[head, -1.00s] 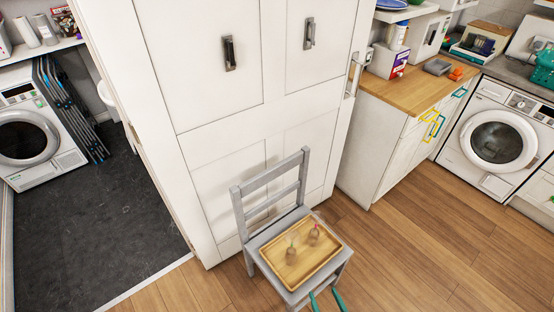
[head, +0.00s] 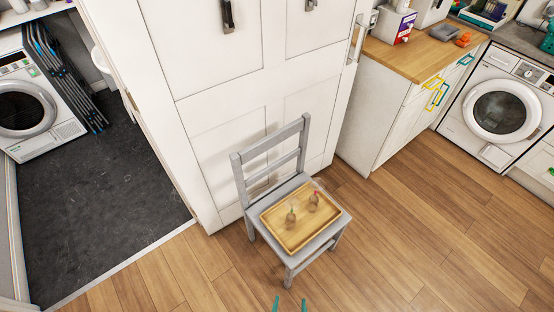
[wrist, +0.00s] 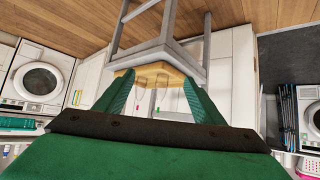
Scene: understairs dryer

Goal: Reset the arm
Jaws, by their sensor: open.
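My gripper (head: 290,303) shows only as two teal fingertips at the bottom edge of the head view, in front of a grey chair (head: 291,259). In the wrist view my gripper (wrist: 157,98) has its two green fingers apart with nothing between them. A wooden tray (head: 291,243) lies on the chair seat and holds two small glass-like items (head: 302,209). The tray (wrist: 160,70) and chair (wrist: 165,50) also show upside down in the wrist view, beyond the fingers. The gripper is apart from the tray.
A white cupboard (head: 215,110) stands behind the chair. A wood-topped counter (head: 405,55) and a washing machine (head: 500,112) stand at the right. A dark-floored nook (head: 120,190) with another machine (head: 28,110) and folded rack (head: 68,75) lies left. Wooden floor right of the chair is clear.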

